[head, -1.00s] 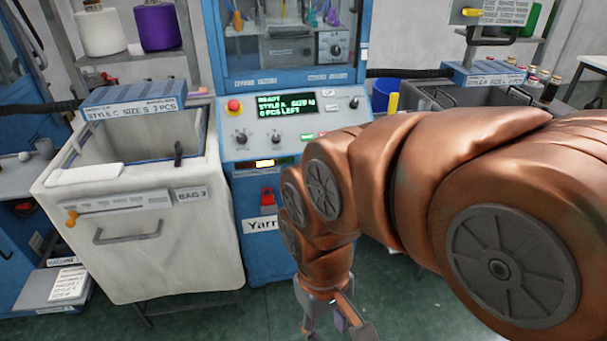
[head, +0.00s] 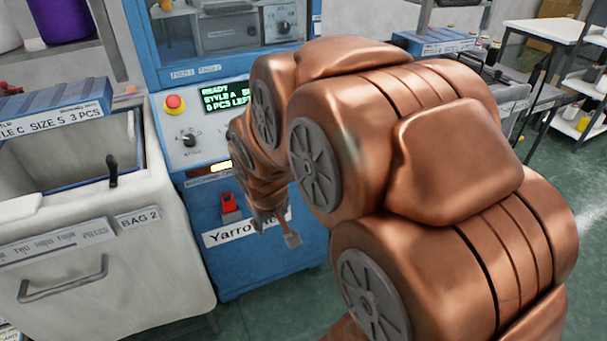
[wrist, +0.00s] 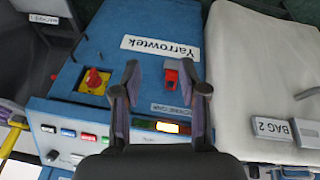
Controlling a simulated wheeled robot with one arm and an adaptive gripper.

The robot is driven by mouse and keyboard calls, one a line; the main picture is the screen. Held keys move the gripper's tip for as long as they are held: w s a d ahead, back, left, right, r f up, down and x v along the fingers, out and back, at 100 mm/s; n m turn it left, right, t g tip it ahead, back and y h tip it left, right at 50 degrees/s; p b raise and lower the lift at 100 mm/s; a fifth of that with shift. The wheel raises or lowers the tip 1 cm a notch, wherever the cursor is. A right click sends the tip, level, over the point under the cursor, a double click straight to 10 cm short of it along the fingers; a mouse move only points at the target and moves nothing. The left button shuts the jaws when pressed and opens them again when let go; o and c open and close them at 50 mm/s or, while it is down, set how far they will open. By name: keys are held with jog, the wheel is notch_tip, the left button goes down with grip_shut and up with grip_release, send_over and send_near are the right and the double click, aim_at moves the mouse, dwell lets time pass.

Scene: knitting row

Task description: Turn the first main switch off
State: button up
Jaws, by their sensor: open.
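A red rotary knob on a yellow plate (wrist: 95,80), which looks like the main switch, sits on the blue front of the machine in the wrist view, left of the gripper. In the head view it is hidden behind my arm. My gripper (wrist: 160,66) is open and empty in front of the blue panel. A red switch (wrist: 171,75) shows between its fingers; it also shows in the head view (head: 229,205). In the head view my gripper (head: 275,229) hangs right of this red switch, before the "Yarrowtek" label (head: 222,236). I cannot tell the gap to the panel.
A white bin marked BAG 2 (head: 60,245) stands close on the left. The control panel has a red emergency button (head: 175,104), a display (head: 226,96) and knobs. Coloured buttons (wrist: 88,136) show in the wrist view. Green floor (head: 265,315) is open below the machine.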

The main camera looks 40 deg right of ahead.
jog(key=w+d+f+t+h+b, duration=0.1)
jog(key=w+d+f+t+b, duration=0.3)
jog(key=w+d, duration=0.35)
jog(key=w+d+f+t+h+b, duration=0.1)
jog(key=w+d+f+t+b, duration=0.15)
jog(key=w+d+f, duration=0.5)
jog(key=d+f+m+t+h+b, duration=0.25)
jog(key=d+t+b, duration=0.5)
jog(key=d, duration=0.65)
jog(key=shift+n+y, duration=0.25)
jog(key=shift+y, duration=0.2)
jog(key=shift+b+x, duration=0.45)
jog(key=shift+x, duration=2.6)
jog(key=shift+d+f, duration=0.1)
jog(key=shift+d, duration=0.05)
grip_shut()
